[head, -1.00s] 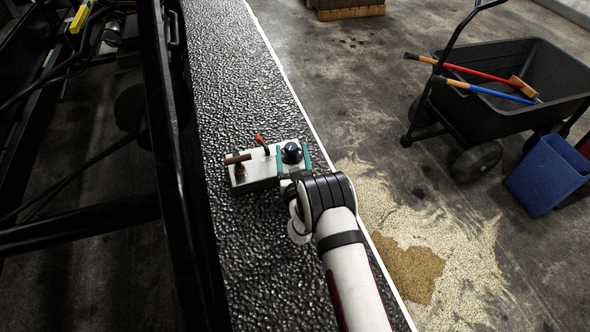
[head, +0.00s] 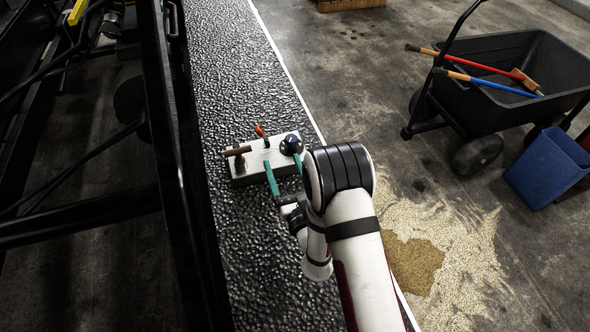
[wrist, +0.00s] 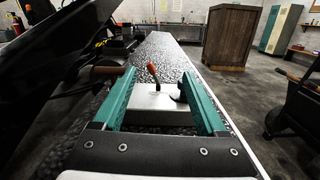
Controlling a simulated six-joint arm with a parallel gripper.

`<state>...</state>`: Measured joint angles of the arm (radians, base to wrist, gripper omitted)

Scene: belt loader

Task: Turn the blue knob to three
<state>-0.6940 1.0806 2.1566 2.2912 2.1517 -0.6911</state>
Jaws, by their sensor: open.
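A pale control box (head: 262,160) lies on the dark textured belt. The round, very dark blue knob (head: 291,144) is at its right end. No numbers are readable around it. My gripper (head: 283,162) is open, with its two green fingers spread and nothing held. In the head view its right fingertip is close to the knob's near side, and the left fingertip is over the box's front edge. In the wrist view the knob (wrist: 180,92) shows just inside the right finger, partly hidden by it. I cannot tell whether they touch.
An orange-red lever (head: 261,132) and a brown-handled control (head: 238,153) are on the same box, left of the knob. Black machine framing (head: 165,170) runs along the belt's left side. A black cart (head: 510,85) and blue bin (head: 547,172) stand away to the right.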

